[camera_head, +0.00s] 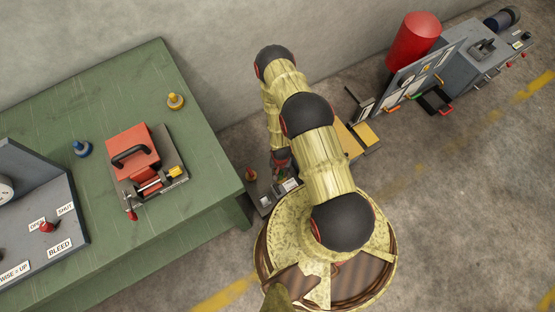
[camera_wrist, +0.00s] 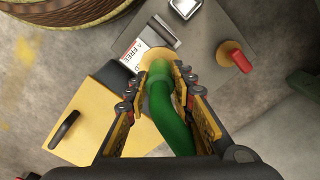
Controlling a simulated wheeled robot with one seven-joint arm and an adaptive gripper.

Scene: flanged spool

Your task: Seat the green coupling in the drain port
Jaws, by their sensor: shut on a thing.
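The green coupling (camera_wrist: 171,118) is a curved green hose-like piece in the wrist view. My gripper (camera_wrist: 160,76) is shut on it, with one finger on each side. The coupling's far end meets a tan-yellow round collar (camera_wrist: 153,56) on a grey plate, which looks like the drain port. The fingers and the coupling cover part of the collar, so I cannot tell whether the coupling is inside it or just above it. In the head view my gripper (camera_head: 282,172) is small and low beside the green table, mostly hidden by my arm.
A red handle on a tan disc (camera_wrist: 238,59) stands right of the collar. A label reading "FREE" (camera_wrist: 136,53) lies left of it. A yellow box with a black handle (camera_wrist: 92,118) is at left. The green table (camera_head: 190,90) stands close by; open floor (camera_head: 455,210) lies right.

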